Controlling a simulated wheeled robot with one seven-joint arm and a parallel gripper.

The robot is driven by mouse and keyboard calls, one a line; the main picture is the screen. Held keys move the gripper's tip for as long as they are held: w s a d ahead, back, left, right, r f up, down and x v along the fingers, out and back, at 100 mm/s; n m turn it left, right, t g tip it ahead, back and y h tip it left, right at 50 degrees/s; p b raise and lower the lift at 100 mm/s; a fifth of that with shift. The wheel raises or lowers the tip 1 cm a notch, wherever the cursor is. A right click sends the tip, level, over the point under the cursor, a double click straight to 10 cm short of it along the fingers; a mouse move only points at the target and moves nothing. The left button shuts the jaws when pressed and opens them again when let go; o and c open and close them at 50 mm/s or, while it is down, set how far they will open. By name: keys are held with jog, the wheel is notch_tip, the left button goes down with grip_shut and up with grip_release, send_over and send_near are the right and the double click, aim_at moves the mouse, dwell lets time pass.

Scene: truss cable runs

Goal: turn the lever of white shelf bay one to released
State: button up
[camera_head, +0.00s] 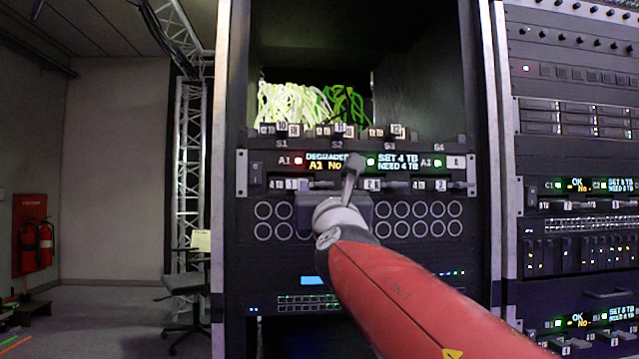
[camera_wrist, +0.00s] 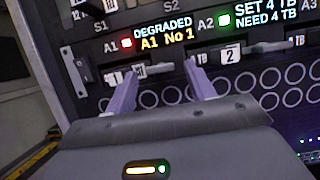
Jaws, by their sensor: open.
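The white shelf (camera_head: 241,173) spans the rack at mid height, with light end brackets. Its display (camera_head: 325,162) reads "DEGRADED A1 No 1" beside a red light at A1; A2 has a green light. In the head view my gripper (camera_head: 351,178) covers the middle of the shelf.
Bay two's tag (camera_wrist: 230,54) and a horizontal grey lever (camera_wrist: 268,47) lie right of my fingers. Rows of round ports (camera_head: 420,210) sit below. Green and pale cables (camera_head: 310,104) hang above. A second rack (camera_head: 575,110) stands at the right.

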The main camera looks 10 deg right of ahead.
jog(key=shift+w+r, duration=0.2)
jog(key=shift+w, duration=0.3)
jog(key=shift+c, duration=0.3)
jog(key=c, duration=0.9)
